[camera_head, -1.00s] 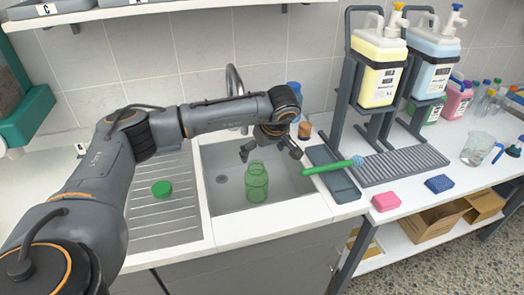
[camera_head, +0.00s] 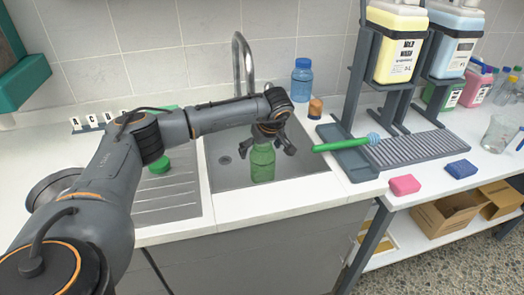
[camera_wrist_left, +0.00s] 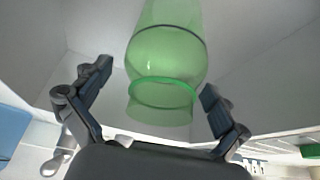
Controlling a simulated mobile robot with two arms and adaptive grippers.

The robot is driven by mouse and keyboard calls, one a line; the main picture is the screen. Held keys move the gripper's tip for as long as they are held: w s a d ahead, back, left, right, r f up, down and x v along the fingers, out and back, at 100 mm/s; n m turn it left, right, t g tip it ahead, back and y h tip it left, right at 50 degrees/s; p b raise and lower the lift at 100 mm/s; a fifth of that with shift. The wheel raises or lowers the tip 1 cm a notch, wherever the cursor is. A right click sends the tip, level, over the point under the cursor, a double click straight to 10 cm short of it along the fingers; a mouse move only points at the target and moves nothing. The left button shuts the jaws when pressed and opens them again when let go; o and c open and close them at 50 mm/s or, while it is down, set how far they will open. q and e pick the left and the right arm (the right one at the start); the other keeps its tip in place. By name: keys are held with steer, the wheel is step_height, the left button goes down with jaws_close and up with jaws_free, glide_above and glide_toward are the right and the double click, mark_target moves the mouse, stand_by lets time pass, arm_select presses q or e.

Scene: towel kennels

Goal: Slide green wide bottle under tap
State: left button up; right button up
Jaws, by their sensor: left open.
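The green wide bottle (camera_head: 262,164) stands upright in the sink basin (camera_head: 225,178), without a lid. The grey curved tap (camera_head: 237,62) rises behind the basin, further back than the bottle. My left gripper (camera_head: 272,140) is over the bottle's top, its fingers spread. In the left wrist view the bottle (camera_wrist_left: 165,55) lies between the two open fingers (camera_wrist_left: 155,88), with its rim toward the palm. There is a gap on the left side; on the right the finger is close, and I cannot tell whether it touches. My right gripper is not in view.
A green lid (camera_head: 159,165) lies on the ribbed drainboard (camera_head: 170,207) left of the basin. A blue bottle (camera_head: 302,80) and a small orange-brown container (camera_head: 315,108) stand behind right. A green-handled brush (camera_head: 342,146) lies across a dark tray (camera_head: 350,160), its handle reaching toward the basin.

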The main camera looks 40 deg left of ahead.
arm_select(q)
steer(key=c, duration=1.3)
